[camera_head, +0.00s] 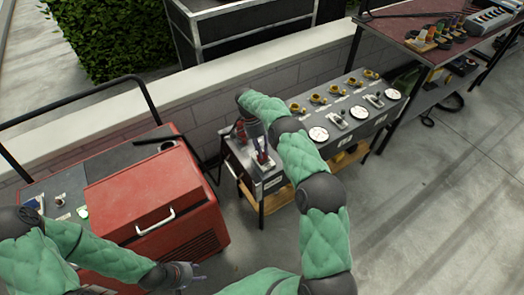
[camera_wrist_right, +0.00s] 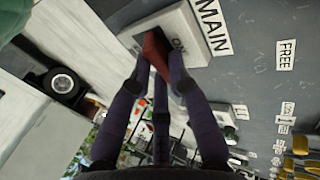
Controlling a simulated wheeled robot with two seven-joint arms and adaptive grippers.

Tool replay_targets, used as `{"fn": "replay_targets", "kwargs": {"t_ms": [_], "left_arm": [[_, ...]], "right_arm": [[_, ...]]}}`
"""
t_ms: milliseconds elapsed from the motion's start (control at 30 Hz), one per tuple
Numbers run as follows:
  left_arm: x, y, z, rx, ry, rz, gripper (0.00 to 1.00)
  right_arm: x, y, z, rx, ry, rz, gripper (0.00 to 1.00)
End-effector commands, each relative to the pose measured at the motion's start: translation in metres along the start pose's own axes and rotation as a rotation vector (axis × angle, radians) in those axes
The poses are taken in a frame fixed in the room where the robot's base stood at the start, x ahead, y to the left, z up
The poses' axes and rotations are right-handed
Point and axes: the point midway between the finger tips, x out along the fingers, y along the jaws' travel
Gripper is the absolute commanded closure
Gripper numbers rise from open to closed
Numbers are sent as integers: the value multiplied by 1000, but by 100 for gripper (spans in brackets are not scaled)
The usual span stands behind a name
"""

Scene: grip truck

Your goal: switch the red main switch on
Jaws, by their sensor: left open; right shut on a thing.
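The red main switch lever (camera_wrist_right: 155,47) sits on a light grey housing (camera_wrist_right: 196,32) in the right wrist view, beside the labels ON and MAIN. My right gripper (camera_wrist_right: 159,66) is shut on the lever, its dark fingers on either side of it. The fingers hide part of the lever, and I cannot tell its exact position. In the head view my right gripper (camera_head: 261,153) reaches down to the left end of the grey panel bench (camera_head: 272,182), where the arm partly covers it. My left gripper (camera_head: 188,275) is open and empty in front of the red machine.
The red machine (camera_head: 150,190) with a handle stands at the left. Yellow knobs (camera_head: 334,88), white dials (camera_head: 318,134) and small levers line the panel bench. A table (camera_head: 410,22) with tools stands at the upper right. A low wall (camera_head: 200,85) runs behind. The right floor is clear.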

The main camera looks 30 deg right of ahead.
Motion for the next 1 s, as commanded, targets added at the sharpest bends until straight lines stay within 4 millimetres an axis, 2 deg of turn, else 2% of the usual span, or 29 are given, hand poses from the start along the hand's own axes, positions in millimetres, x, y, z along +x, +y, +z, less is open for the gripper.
{"fn": "replay_targets", "kwargs": {"t_ms": [100, 133, 167, 567, 1000], "left_arm": [[0, 0, 0, 0, 0, 0, 56], [0, 0, 0, 0, 0, 0, 56], [0, 0, 0, 0, 0, 0, 56], [0, 0, 0, 0, 0, 0, 56], [0, 0, 0, 0, 0, 0, 56]], "right_arm": [[0, 0, 1, -1, -1, 0, 100], [0, 0, 1, -1, -1, 0, 75], [0, 0, 1, -1, -1, 0, 70], [-5, -1, 0, 0, 0, -2, 70], [-65, -2, 1, -1, 1, -3, 70]]}}
